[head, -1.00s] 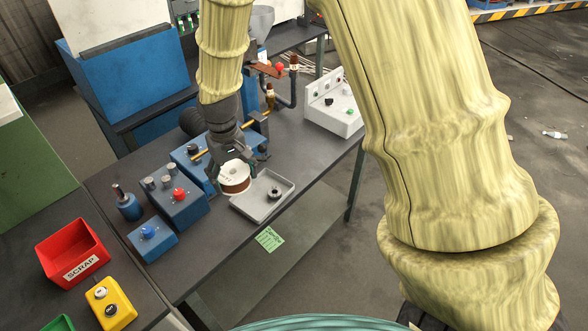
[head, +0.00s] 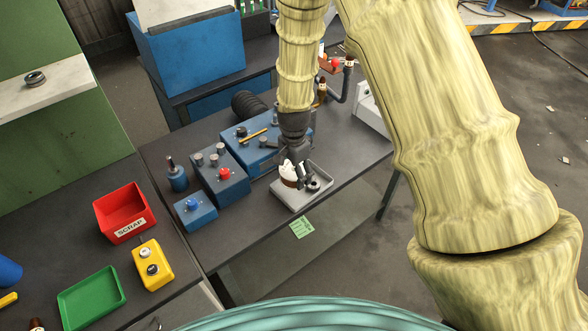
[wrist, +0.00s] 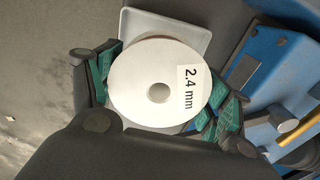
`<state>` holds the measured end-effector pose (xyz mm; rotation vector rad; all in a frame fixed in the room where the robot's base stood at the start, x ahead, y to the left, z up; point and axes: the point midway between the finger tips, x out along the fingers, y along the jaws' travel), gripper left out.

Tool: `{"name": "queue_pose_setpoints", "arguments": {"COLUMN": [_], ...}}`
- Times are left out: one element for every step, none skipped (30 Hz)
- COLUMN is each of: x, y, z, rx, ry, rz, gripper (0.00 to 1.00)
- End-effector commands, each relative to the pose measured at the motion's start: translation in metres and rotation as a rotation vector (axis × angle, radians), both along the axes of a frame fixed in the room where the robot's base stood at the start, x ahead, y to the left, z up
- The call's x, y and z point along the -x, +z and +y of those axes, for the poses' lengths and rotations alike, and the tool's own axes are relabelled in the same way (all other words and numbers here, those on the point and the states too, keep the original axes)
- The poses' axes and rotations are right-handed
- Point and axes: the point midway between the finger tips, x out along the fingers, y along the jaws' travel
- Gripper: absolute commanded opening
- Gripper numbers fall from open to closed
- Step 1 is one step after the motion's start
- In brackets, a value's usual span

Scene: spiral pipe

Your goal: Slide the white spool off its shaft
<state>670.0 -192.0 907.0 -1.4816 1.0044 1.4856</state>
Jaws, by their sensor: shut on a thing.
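The white spool (wrist: 145,70) shows face up in the wrist view, with a "2.4 mm" label and a central hole. No rod shows through the hole. My gripper (wrist: 158,97) is shut on the spool, with green finger pads on both sides of it. In the head view my gripper (head: 293,167) holds the spool (head: 287,171) over the left part of the grey tray (head: 292,206). Whether the spool touches the tray is unclear. A golden rod (head: 253,136) lies at the blue machine (head: 233,132), apart from the spool; it may be the shaft.
A small dark ring (head: 314,186) lies in the tray near my gripper. Blue boxes with a red button (head: 225,173) and a blue button (head: 192,204) stand to the left. A red scrap bin (head: 122,212), green tray (head: 91,297) and yellow button box (head: 152,268) are on the nearer bench.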

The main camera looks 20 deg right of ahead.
Motion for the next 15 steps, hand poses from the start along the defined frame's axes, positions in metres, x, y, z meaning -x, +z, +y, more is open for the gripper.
{"name": "queue_pose_setpoints", "arguments": {"x": [-0.001, -0.001, -0.002, -0.002, -0.002, -0.002, -0.002, -0.002, -0.002, -0.001, -0.001, -0.001, -0.001, -0.001, -0.001], "y": [0.000, -0.001, -0.002, -0.003, -0.004, -0.005, -0.006, -0.007, -0.008, -0.009, -0.011, -0.013, -0.015, -0.017, -0.019], "z": [-0.001, -0.001, -0.001, -0.001, -0.001, -0.001, -0.001, -0.001, -0.001, -0.001, -0.001, -0.001, -0.001, -0.001, -0.001], "rx": [0.002, 0.002, 0.001, 0.001, 0.001, 0.001, 0.001, 0.001, 0.001, 0.001, 0.001, 0.001, 0.002, 0.002, 0.002], "ry": [-0.018, -0.026, -0.035, -0.038, -0.040, -0.040, -0.040, -0.040, -0.039, -0.038, -0.038, -0.038, -0.037, -0.037, -0.037], "rz": [-0.002, -0.002, -0.003, -0.003, -0.003, -0.003, -0.003, -0.003, -0.003, -0.003, -0.003, -0.003, -0.002, -0.002, -0.002], "gripper": [0.54, 0.54, 0.54, 0.54, 0.54, 0.54, 0.54, 0.54, 0.54, 0.54, 0.54, 0.54, 0.54, 0.54, 0.54]}}
